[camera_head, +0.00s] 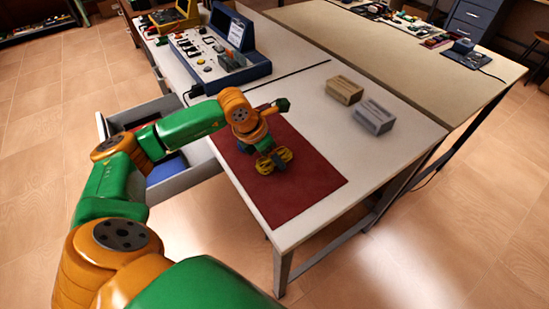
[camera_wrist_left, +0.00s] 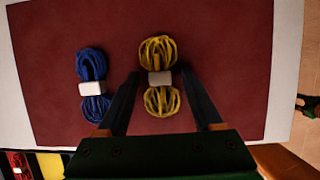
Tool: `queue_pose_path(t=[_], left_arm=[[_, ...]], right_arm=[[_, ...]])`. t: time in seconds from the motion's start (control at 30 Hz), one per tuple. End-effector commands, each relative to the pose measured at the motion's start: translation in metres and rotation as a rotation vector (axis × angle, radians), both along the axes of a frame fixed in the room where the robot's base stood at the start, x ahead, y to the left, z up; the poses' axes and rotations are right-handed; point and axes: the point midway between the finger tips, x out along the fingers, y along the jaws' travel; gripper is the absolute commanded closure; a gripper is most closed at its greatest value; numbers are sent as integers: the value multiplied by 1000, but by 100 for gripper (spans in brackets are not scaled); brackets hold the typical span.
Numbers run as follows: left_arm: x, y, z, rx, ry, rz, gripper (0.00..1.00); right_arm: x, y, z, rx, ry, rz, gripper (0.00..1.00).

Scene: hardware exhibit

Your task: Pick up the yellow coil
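The yellow coil (camera_wrist_left: 160,53) lies on the dark red mat, tied at its middle with a pale band. It also shows in the head view (camera_head: 284,154), partly covered by my gripper. My left gripper (camera_wrist_left: 159,73) is open, its two dark fingers pointing at the coil with one on each side of the banded middle. I cannot tell whether the fingers touch it. In the head view the left gripper (camera_head: 277,161) is right over the coil. My right gripper is not in view.
A blue coil (camera_wrist_left: 91,65) lies left of the yellow one on the mat (camera_head: 310,182). A tan box (camera_head: 344,90) and grey box (camera_head: 374,117) stand to the right. A blue-cased panel (camera_head: 222,58) is behind. A drawer (camera_head: 190,178) stands open at the left.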

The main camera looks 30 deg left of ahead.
Motion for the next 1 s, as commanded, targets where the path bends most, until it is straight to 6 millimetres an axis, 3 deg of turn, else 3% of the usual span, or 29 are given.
queue_pose_path(t=[0.03, 0.2, 0.23, 0.53, 0.67, 0.77, 1.0], left_arm=[[0, 0, 0, 0, 0, 0, 49], [0, 0, 0, 0, 0, 0, 95], [0, 0, 0, 0, 0, 0, 100], [0, 0, 1, 0, -1, 0, 100], [1, 0, 11, -1, -5, -1, 100], [2, 0, 31, 0, -9, -2, 100], [-32, 48, 93, 2, -5, 6, 100]], right_arm=[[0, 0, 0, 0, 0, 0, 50], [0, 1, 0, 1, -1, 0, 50], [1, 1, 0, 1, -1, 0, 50], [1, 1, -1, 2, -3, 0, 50], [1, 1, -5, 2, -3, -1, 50], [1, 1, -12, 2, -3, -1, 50], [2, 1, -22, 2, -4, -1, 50]])
